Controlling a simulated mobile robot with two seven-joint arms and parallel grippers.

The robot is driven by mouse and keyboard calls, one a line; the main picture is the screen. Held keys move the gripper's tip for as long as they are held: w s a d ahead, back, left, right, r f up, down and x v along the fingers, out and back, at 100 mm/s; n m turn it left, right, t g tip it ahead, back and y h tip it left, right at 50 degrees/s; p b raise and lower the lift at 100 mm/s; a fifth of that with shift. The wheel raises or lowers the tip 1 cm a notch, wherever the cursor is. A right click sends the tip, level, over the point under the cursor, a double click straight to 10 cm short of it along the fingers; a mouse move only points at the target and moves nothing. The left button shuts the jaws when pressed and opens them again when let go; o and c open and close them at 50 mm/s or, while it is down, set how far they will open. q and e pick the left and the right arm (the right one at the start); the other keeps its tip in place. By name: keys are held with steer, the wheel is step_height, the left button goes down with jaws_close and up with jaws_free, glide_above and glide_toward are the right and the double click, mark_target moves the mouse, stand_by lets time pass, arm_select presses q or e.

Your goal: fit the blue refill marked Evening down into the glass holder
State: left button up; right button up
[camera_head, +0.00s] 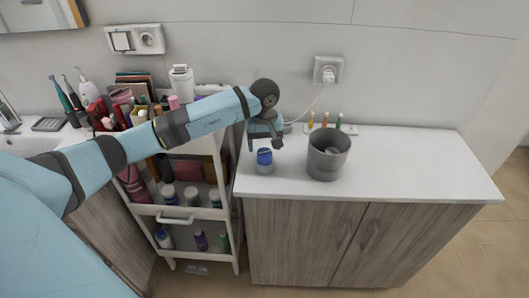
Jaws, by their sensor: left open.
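The blue refill (264,156) stands upright near the left end of the white counter, just below my left gripper (265,145). The glass holder (264,169) shows as a pale, clear shape around or directly under the refill's lower part. The refill's top shows above it; how deep it sits I cannot tell, and its Evening marking is too small to read. My left gripper points down with its fingers apart, one on each side above the refill, and seems clear of it. My right gripper is out of view.
A grey bin (328,155) stands right of the holder on the counter (420,168). Several small coloured items (325,121) stand behind, near a cable and socket (327,70). A crowded cosmetics cart (175,211) is at left. The counter's right side is clear.

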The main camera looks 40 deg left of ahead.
mark_target(265, 151)
arm_select(q)
step_height(265, 151, up, 8)
steer(key=s+d+f+n+t+h, duration=0.1)
steer(key=s+d+f+n+h, duration=0.1)
steer(key=s+d+n+h, duration=0.5)
steer(key=s+d+f+n+t+h, duration=0.1)
steer(key=d+f+n+t+h, duration=0.1)
steer(key=d+n+h, duration=0.6)
steer(key=s+d+f+n+t+h, duration=0.15)
steer(key=s+d+n+h, duration=0.25)
steer(key=d, duration=0.7)
steer(key=s+a+f+m+t+y, duration=0.3)
steer(key=s+f+m+y, duration=0.4)
steer(key=f+m, duration=0.5)
steer(key=s+a+f+m+t+y, duration=0.3)
steer(key=s+a+f+m+y, duration=0.2)
steer(key=m, duration=1.3)
steer(key=s+f+y+b, duration=0.1)
steer(key=s+f+y, duration=0.2)
steer(key=f, duration=0.3)
steer(key=shift+a+f+y, duration=0.25)
steer(key=shift+f+y, duration=0.15)
